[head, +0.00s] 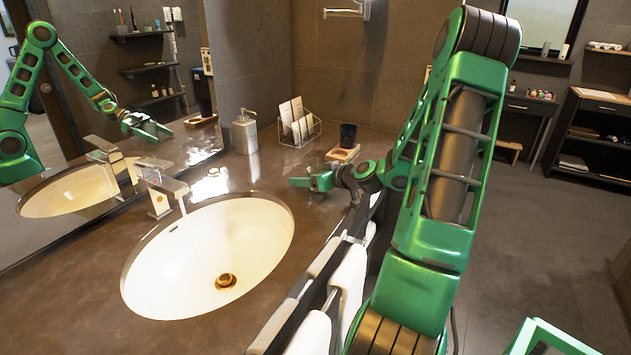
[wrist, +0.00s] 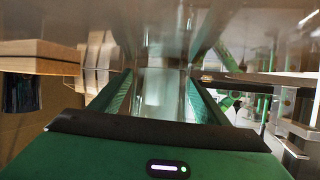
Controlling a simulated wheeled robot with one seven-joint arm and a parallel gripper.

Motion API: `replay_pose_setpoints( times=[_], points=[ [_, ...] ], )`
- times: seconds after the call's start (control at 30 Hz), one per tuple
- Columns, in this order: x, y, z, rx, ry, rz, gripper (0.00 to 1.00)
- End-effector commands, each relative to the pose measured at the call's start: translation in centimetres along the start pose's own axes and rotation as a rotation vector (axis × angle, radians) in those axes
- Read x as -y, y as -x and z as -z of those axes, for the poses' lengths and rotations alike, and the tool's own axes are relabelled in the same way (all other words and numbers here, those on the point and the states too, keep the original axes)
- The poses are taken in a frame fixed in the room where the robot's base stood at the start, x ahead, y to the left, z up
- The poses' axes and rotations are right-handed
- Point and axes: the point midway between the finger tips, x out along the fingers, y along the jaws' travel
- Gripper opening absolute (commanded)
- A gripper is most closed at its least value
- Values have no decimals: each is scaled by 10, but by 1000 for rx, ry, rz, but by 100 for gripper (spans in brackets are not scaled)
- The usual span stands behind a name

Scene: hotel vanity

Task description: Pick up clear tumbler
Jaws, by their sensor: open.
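The clear tumbler (wrist: 163,88) is a pale, see-through upright shape in the wrist view. It stands between the two green fingers of my open gripper (wrist: 160,98). Whether either finger touches it I cannot tell. In the head view my gripper (head: 305,181) is low over the brown counter, right of the sink's back rim. The tumbler is hard to make out there against the counter and the gripper.
A wooden tray (head: 343,154) with a dark cup (head: 348,135) is just behind my gripper. A card rack (head: 300,130) and soap dispenser (head: 245,132) stand farther back. The faucet (head: 160,184) and white sink (head: 205,262) are to the left. A mirror lines the left wall.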

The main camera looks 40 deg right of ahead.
Motion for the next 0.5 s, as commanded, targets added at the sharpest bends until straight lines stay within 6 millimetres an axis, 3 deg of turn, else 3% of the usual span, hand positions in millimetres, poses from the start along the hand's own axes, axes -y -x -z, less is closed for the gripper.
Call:
replay_pose_setpoints(
  times=[0.07, 0.3, 0.5],
  points=[
    [0, 0, 0, 0, 0, 0, 64],
    [0, 0, 0, -1, 0, 0, 10],
    [0, 0, 0, 0, 0, 0, 10]
  ],
)
